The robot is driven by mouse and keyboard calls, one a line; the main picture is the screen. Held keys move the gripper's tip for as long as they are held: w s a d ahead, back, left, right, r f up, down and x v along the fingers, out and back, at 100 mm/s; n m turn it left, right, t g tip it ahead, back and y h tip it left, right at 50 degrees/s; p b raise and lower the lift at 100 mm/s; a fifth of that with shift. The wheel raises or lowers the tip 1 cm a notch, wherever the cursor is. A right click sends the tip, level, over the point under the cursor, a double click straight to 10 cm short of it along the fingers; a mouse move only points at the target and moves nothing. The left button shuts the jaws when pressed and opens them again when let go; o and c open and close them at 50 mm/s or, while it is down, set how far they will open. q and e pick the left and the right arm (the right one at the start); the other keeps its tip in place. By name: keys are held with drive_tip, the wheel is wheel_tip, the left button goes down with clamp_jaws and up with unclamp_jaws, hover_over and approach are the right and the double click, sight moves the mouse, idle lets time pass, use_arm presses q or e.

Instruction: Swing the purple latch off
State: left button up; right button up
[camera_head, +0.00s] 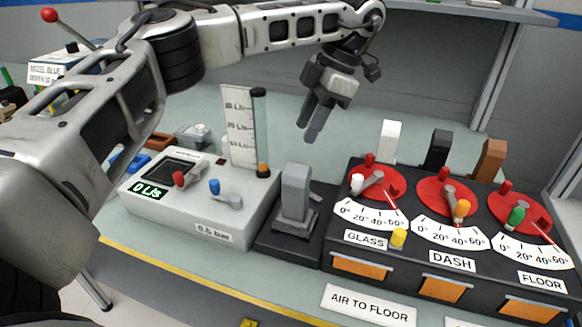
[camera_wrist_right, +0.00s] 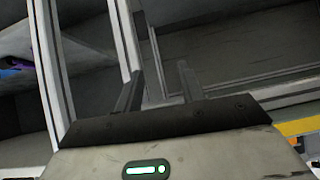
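I cannot make out a purple latch in the head view. A small purple and blue shape (camera_wrist_right: 14,63) shows at the left edge of the right wrist view, too small and cut off to identify. My left gripper (camera_head: 309,126) hangs fingers down above the back of the bench, behind the grey lever block. Its two fingertips look apart, with nothing between them. My right gripper (camera_wrist_right: 160,85) shows only in its wrist view. Its fingers are apart and empty, in front of grey wall panels and pale frame posts.
A white flow unit (camera_head: 205,215) with small levers and a clear tube (camera_head: 259,125) stands left of the grey lever block (camera_head: 295,195). A black panel (camera_head: 400,262) with red dials and several coloured knobs stands right. The green bench behind is mostly clear.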

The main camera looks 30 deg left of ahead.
use_arm(q)
drive_tip(key=x, duration=1)
